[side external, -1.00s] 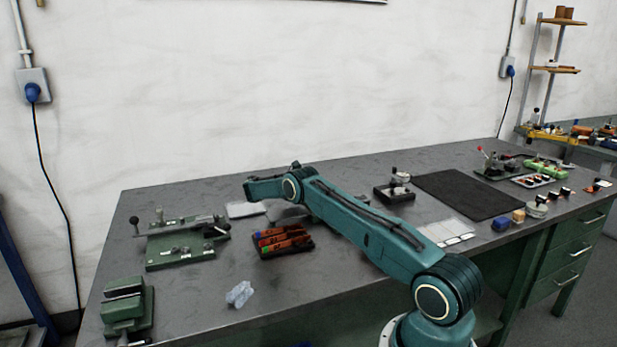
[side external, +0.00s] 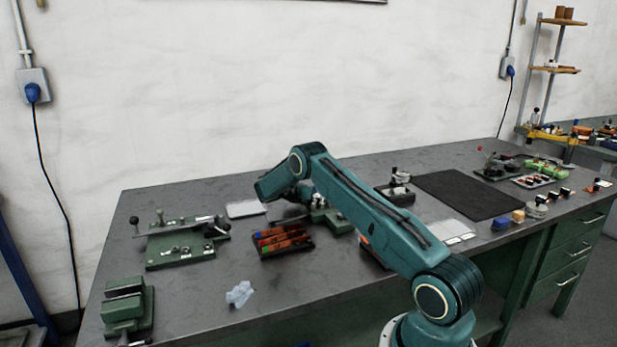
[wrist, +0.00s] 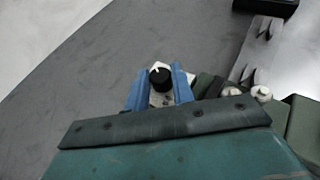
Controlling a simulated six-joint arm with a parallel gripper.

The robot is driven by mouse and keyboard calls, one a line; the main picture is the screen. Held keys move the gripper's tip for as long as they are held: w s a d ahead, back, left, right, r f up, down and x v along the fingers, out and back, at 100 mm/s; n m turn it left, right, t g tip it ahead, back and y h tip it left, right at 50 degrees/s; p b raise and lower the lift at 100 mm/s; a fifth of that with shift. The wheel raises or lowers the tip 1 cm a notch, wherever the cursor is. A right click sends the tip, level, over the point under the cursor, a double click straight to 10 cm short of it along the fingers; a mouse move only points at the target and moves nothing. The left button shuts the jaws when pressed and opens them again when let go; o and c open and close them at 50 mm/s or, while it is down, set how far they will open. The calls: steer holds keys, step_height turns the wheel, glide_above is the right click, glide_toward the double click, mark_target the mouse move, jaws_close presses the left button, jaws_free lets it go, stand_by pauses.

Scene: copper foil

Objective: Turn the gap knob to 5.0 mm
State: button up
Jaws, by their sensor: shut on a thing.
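The gap knob (wrist: 160,78) is a small black cap with a white pointer mark, seen in the wrist view. My gripper (wrist: 159,86) has its two blue fingers on either side of the knob and is shut on it. The scale and its numbers are not legible, so I cannot tell the setting. In the side view a green device (side external: 338,222) stands beside the wrist, partly behind my arm. The knob and the fingertips are hidden there.
A tray of orange-brown pieces (side external: 283,241) lies just in front of my wrist. A green fixture with levers (side external: 186,241) and a green vise (side external: 127,308) stand to the left. A black mat (side external: 468,194) lies to the right. A crumpled clear piece (side external: 240,293) lies near the front.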

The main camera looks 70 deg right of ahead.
steer(key=shift+s+r+n+t, duration=0.1)
steer(key=shift+r+n+t, duration=0.05)
steer(key=shift+n+t, duration=1.15)
steer(key=o, duration=1)
steer(key=v, duration=1.3)
steer(key=shift+s+a+r, duration=0.15)
steer(key=shift+a, duration=0.2)
